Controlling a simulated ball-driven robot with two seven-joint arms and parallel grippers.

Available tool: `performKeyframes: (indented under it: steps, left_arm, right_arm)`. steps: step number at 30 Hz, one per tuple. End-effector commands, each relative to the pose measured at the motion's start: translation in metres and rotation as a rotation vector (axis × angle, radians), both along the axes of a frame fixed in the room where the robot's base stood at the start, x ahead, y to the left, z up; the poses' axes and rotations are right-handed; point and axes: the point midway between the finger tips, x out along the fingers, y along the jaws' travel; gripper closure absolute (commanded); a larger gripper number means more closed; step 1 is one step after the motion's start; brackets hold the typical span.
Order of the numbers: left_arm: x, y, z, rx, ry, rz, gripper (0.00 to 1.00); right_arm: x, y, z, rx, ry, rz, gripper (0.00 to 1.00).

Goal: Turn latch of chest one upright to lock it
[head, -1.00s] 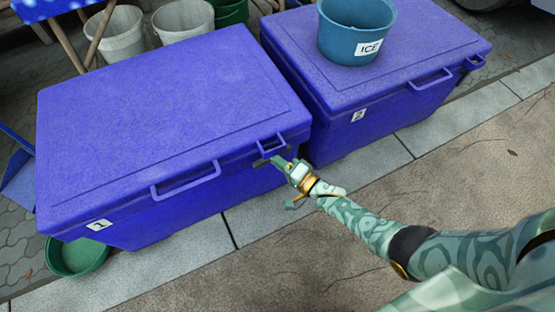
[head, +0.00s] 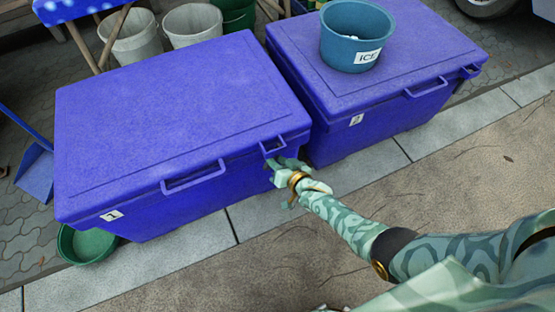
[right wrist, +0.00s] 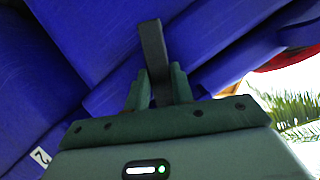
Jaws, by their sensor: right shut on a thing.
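Chest one (head: 180,120) is the closed blue chest at left, with a "1" label (head: 111,215) on its front. A blue loop (head: 273,147) juts from its lid edge near the right front corner. My right gripper (head: 279,167) is at the chest's front just below this loop and hides the latch in the head view. In the right wrist view, my right gripper (right wrist: 160,88) is shut on a dark flat bar, the latch (right wrist: 153,55), which sticks out past the fingertips against blue surfaces. Its exact angle on the chest cannot be told. My left gripper is out of view.
Chest two (head: 400,110) stands close at right, with a blue "ICE" bucket (head: 350,45) on its lid. A green basin (head: 90,245) lies by chest one's left end. White buckets (head: 130,35) stand behind. The pavement in front is clear.

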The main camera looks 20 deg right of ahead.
Motion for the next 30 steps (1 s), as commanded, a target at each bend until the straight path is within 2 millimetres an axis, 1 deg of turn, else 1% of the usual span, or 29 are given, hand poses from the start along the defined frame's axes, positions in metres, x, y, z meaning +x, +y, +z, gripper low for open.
performKeyframes:
  steps: [5, 9, 15, 25, 30]
  left_arm:
    - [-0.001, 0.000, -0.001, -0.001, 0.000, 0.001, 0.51]
    - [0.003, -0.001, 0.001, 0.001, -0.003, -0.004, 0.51]
    - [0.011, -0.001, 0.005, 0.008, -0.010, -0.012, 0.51]
    - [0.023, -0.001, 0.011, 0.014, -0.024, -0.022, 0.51]
    - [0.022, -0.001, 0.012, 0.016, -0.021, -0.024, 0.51]
  right_arm:
    - [-0.001, 0.001, -0.001, -0.149, -0.003, -0.004, 0.99]
    - [-0.001, 0.001, -0.002, -0.256, -0.005, -0.003, 0.99]
    - [-0.001, 0.002, -0.001, -0.368, -0.010, -0.002, 0.99]
    - [-0.001, 0.002, -0.001, -0.453, -0.013, -0.001, 0.99]
    - [-0.001, 0.002, 0.000, -0.462, -0.015, 0.000, 0.99]
